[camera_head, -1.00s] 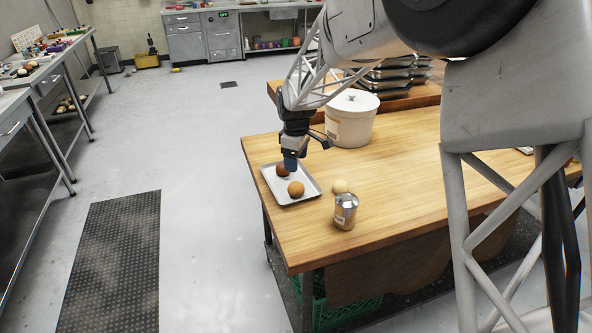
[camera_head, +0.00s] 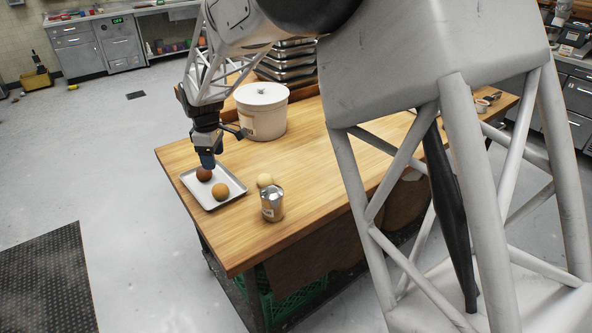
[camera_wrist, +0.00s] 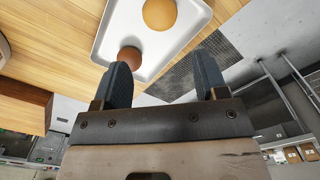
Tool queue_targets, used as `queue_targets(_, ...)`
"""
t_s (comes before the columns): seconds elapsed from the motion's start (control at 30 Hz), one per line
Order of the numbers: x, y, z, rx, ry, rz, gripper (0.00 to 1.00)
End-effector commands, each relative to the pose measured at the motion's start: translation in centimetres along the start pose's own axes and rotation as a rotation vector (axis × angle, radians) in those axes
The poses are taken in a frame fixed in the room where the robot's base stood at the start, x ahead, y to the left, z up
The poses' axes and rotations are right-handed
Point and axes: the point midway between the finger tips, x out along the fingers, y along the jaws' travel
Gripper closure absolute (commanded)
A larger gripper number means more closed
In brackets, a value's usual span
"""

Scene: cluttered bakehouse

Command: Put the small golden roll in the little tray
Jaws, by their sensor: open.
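The small golden roll (camera_head: 220,191) lies in the little tray (camera_head: 236,186), toward its near side. A darker brown roll (camera_head: 203,174) lies behind it in the same tray. My gripper (camera_head: 207,161) is just above the brown roll, fingers pointing down. The wrist view shows my gripper (camera_wrist: 163,74) open, with nothing held between its fingers. There the golden roll (camera_wrist: 160,13) is beyond the fingertips and the brown roll (camera_wrist: 129,57) is beside the left finger, partly hidden by it. The tray (camera_wrist: 181,38) lies behind both.
A pale roll (camera_head: 264,180) and a metal-topped canister (camera_head: 272,204) stand on the wooden table (camera_head: 300,160), right of the tray. A white lidded tub (camera_head: 262,112) stands behind. Stacked metal pans (camera_head: 287,62) are at the back. Open tabletop lies in front of the tub.

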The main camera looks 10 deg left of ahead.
Motion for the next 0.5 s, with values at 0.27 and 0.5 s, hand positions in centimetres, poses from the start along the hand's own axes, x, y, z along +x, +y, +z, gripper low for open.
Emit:
queue_targets(0.27,-0.2,0.0,0.3,0.006,0.001,0.001,0.34)
queue_targets(0.5,-2.0,-0.2,3.6,0.078,0.007,0.011,0.34)
